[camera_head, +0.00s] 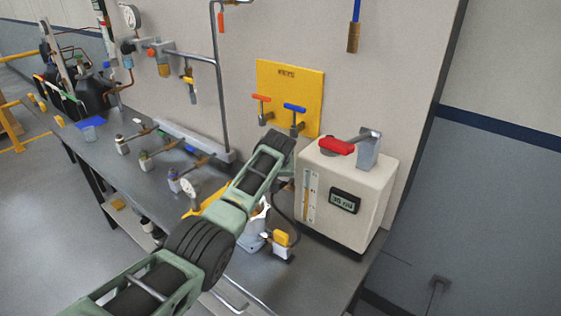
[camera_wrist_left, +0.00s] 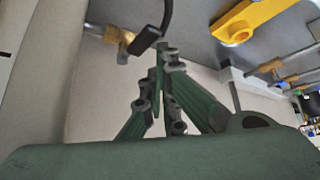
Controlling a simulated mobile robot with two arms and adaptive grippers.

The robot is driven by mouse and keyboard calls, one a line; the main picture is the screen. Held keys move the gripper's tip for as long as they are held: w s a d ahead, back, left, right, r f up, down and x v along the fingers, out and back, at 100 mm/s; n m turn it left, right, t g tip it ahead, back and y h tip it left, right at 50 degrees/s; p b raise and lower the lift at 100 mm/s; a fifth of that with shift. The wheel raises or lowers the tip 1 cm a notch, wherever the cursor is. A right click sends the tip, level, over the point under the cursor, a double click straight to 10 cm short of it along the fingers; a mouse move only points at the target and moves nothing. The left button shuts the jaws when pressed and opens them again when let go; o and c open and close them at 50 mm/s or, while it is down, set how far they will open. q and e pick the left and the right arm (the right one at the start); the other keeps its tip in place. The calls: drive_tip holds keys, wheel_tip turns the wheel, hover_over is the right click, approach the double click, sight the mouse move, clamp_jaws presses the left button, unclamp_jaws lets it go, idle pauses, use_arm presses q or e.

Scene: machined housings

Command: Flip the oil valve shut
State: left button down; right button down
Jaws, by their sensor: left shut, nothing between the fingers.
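My left arm comes in from the lower left in the head view, and its own links hide the gripper there. In the left wrist view my left gripper (camera_wrist_left: 164,50) is shut, its fingertips together and empty. A black handle or hose end (camera_wrist_left: 147,40) is close to the fingertips, with a brass fitting (camera_wrist_left: 118,38) beside it; I cannot tell whether they touch. A yellow lever (camera_wrist_left: 245,20) lies to the right. No label marks the oil valve that I can read. A red lever (camera_head: 337,146) sits on top of the cream box. My right gripper is not in view.
The cream box (camera_head: 370,200) with a gauge and display stands at the bench's right end. A yellow panel (camera_head: 308,85) behind it bears red and blue handles. Several small valves (camera_head: 122,145) line the grey bench (camera_head: 100,160). A yellow-topped part (camera_head: 281,240) stands near the front edge.

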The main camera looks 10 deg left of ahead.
use_arm(q)
drive_tip(key=v, duration=1.1)
drive_tip(key=shift+s+r, duration=0.1)
